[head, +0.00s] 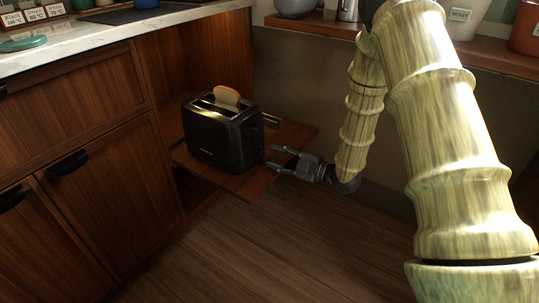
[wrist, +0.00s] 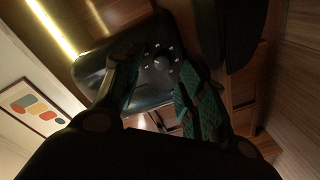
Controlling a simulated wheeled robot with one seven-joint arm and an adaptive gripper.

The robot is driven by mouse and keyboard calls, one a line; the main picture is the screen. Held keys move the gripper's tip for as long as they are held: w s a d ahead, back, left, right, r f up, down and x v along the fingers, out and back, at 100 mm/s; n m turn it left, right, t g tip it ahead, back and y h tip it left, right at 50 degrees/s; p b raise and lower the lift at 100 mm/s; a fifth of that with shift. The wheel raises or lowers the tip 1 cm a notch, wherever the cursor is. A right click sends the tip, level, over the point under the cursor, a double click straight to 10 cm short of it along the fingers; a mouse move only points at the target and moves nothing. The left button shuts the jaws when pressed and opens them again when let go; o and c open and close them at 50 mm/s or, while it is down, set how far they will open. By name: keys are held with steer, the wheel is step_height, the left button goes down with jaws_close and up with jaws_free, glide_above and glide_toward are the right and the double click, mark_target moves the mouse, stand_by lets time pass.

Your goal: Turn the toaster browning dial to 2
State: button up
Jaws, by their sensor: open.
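A black toaster (head: 215,135) with a slice of bread (head: 227,96) sticking out of its top stands on a pull-out wooden shelf (head: 250,184). My gripper (head: 275,157) is open at the right end of the toaster, close to that end face. In the wrist view, the browning dial (wrist: 161,62) is a dark round knob with small white marks around it. It shows between the green-padded fingers of my gripper (wrist: 155,82), a little beyond their tips. The gripper holds nothing. The dial's setting is too small and dark to read.
Wooden cabinets (head: 110,190) with black handles and a pale counter (head: 100,32) are on the left. A wooden ledge (head: 480,52) with pots runs along the back wall. The floor (head: 240,250) in front of the shelf is clear.

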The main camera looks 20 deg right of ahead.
steer(key=shift+v, duration=1.3)
